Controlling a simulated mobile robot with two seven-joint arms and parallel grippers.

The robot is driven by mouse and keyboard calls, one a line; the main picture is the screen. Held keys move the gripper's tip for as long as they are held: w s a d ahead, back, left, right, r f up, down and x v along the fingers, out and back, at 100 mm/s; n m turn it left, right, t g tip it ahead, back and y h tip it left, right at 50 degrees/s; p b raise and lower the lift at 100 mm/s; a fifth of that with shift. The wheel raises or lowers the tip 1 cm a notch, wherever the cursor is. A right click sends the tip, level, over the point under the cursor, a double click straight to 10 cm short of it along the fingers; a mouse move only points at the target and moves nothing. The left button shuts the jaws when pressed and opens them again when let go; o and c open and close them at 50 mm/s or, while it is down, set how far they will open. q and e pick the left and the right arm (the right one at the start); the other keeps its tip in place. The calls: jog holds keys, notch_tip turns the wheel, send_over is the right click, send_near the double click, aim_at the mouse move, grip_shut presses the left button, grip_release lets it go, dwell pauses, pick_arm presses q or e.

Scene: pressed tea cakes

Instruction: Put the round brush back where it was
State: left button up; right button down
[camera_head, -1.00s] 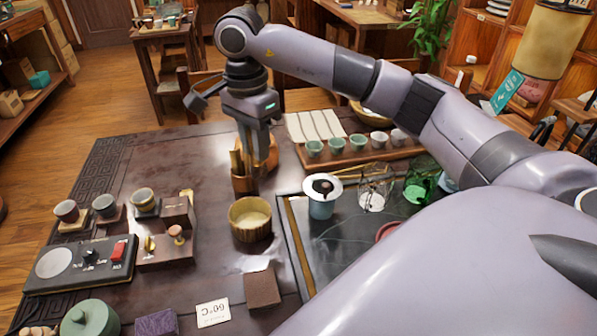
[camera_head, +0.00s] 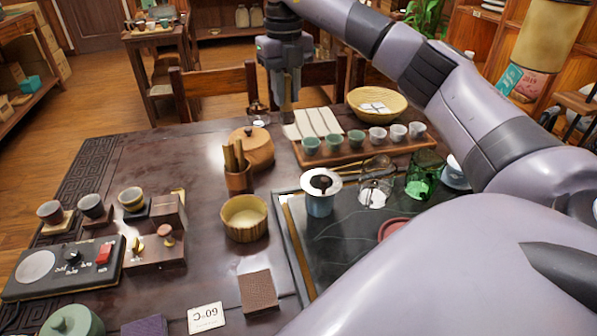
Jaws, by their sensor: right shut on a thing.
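My right gripper (camera_head: 287,98) is at the far edge of the table, beyond the brown lidded pot (camera_head: 252,148) and left of the pale strips. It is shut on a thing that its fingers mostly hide. I take this to be the round brush, but its shape cannot be made out. A brown holder (camera_head: 238,180) with upright wooden tools stands in front of the pot, clear of the gripper. A ribbed bamboo bowl (camera_head: 244,220) stands nearer. My left gripper is not in view.
A small glass piece (camera_head: 257,115) stands left of the gripper. Pale strips (camera_head: 312,123) lie beside a wooden tray with several small cups (camera_head: 356,139). A wicker basket (camera_head: 376,104) is behind. My right arm crosses the right side. The table's left middle is mostly bare.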

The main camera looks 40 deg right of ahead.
jog(key=d+f+m, duration=0.1)
jog(key=f+m, duration=0.1)
jog(key=f, duration=0.4)
jog(key=d+f+m+b, duration=0.1)
jog(key=f+m, duration=0.1)
jog(key=f, duration=0.5)
jog(key=d+f+m+b, duration=0.1)
jog(key=f+m, duration=0.1)
jog(key=f, duration=0.4)
jog(key=shift+d+f, duration=0.15)
jog(key=shift+d, duration=0.05)
jog(key=shift+f, duration=0.1)
jog(key=c, duration=1)
grip_release()
jog(key=shift+o, duration=0.2)
notch_tip(320, 180, up, 12)
